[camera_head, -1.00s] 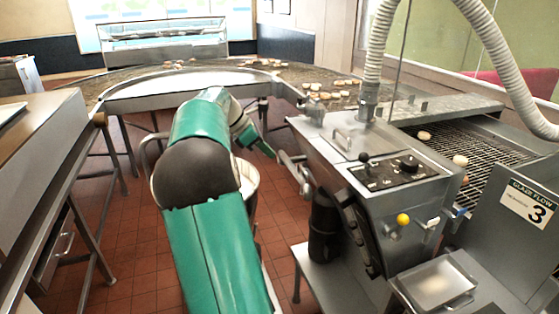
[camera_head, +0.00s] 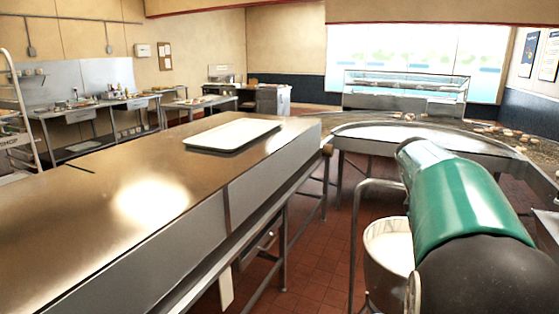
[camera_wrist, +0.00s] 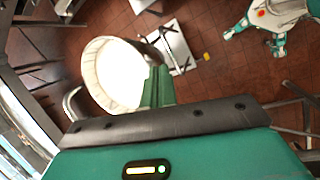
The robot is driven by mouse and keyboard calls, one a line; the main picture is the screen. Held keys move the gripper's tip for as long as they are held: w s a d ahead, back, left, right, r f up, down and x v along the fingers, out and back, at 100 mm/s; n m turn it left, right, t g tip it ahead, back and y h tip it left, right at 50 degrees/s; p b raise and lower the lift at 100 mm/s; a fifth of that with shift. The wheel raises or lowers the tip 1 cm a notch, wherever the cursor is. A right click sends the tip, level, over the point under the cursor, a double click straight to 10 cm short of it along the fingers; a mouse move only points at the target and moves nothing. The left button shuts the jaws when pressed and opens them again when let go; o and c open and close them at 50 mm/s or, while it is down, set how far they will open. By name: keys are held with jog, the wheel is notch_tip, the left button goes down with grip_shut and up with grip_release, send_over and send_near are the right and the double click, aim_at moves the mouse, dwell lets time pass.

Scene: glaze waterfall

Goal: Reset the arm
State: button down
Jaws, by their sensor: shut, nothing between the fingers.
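My gripper (camera_wrist: 156,88) shows in the wrist view as green fingers closed together, with nothing between them. It points down toward the red tiled floor, and its fingertips appear beside the rim of a white bucket (camera_wrist: 112,75). I cannot tell whether they touch it. In the head view my green and black arm fills the lower right, and the gripper is hidden or out of the picture there. The bucket also shows in the head view (camera_head: 390,248), just left of my arm.
A long steel counter (camera_head: 95,185) with a white tray (camera_head: 234,134) fills the left. A round conveyor table (camera_head: 430,142) with pastries curves behind my arm. A glass display case (camera_head: 405,88) stands at the back. Tiled floor (camera_head: 318,262) shows between counter and bucket.

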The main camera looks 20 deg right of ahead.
jog(key=s+a+f+m+t+y, duration=0.1)
jog(key=a+m+t+y, duration=0.3)
jog(key=a, duration=1.9)
jog(key=s+a+f+t, duration=0.1)
jog(key=s+a+f, duration=0.1)
jog(key=a, duration=0.2)
jog(key=s+a+f+m+t, duration=0.1)
jog(key=s+a, duration=0.2)
jog(key=a, duration=0.2)
jog(key=s+a+f, duration=0.2)
jog(key=s+a, duration=0.1)
jog(key=a, duration=0.2)
jog(key=shift+f+t, duration=0.3)
jog(key=shift+t, duration=0.1)
jog(key=shift+d+m, duration=0.15)
jog(key=shift+m, duration=0.15)
